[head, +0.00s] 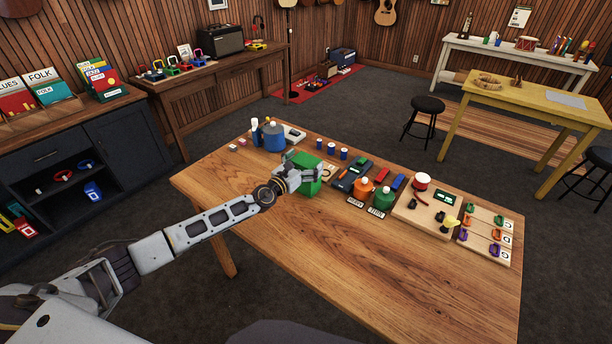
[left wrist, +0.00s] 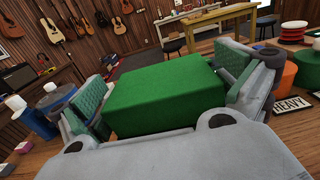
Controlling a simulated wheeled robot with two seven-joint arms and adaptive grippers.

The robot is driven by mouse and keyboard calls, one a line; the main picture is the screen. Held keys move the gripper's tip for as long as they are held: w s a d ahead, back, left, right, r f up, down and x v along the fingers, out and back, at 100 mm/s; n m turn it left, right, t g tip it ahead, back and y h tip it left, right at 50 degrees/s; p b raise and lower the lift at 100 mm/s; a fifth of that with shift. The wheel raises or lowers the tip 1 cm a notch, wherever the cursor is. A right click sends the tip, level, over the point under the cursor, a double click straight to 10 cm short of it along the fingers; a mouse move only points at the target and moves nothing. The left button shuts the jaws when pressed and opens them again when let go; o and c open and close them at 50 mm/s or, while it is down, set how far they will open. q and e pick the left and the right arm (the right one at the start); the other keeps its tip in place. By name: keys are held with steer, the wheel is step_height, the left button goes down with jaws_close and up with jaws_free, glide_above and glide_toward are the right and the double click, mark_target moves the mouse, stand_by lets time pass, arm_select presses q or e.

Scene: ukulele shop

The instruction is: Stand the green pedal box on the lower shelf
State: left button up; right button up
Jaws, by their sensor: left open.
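The green pedal box (head: 310,184) stands on the wooden table, near its far edge, partly hidden by my left gripper (head: 300,168). In the left wrist view the green box (left wrist: 165,92) fills the space between the two green finger pads. The left gripper (left wrist: 163,90) is open, with one finger on either side of the box. I cannot tell whether the pads touch it. The dark cabinet (head: 128,142) at the left has open shelves. My right gripper is not in view.
Left of the green box stand a blue jar (head: 274,137) and small items. The front of the wooden table (head: 400,285) is clear.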

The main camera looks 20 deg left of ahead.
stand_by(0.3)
arm_select(q)
steer(key=shift+r, duration=0.1)
steer(key=c, duration=1.8)
steer(key=shift+r+p, duration=0.85)
steer(key=shift+r, duration=0.55)
step_height(320, 180, up, 6)
steer(key=p, duration=0.2)
steer(key=shift+f+p, duration=0.2)
steer(key=shift+p, duration=0.15)
steer(key=shift+r, duration=0.75)
steer(key=shift+p, duration=0.3)
